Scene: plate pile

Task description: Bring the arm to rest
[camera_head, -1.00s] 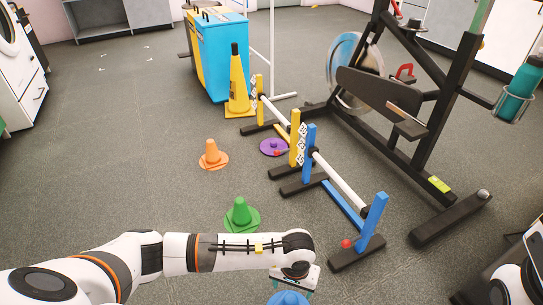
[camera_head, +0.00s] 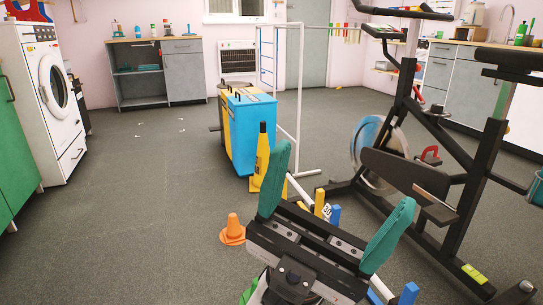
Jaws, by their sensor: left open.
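My left gripper (camera_head: 345,178) is raised close to the camera at the lower middle of the head view. Its two green fingers point up and stand wide apart, with nothing between them. The dark gripper body is tilted and fills the bottom middle, and the rest of the left arm is mostly out of the picture. The gripper hides much of the blue and yellow hurdles behind it. My right gripper is not in view.
A black exercise bike (camera_head: 420,185) stands at the right. An orange cone (camera_head: 232,230) is on the floor left of the gripper. Behind are a yellow cone (camera_head: 262,155) and a blue-yellow box (camera_head: 250,130). A washing machine (camera_head: 50,100) stands at left. The left floor is clear.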

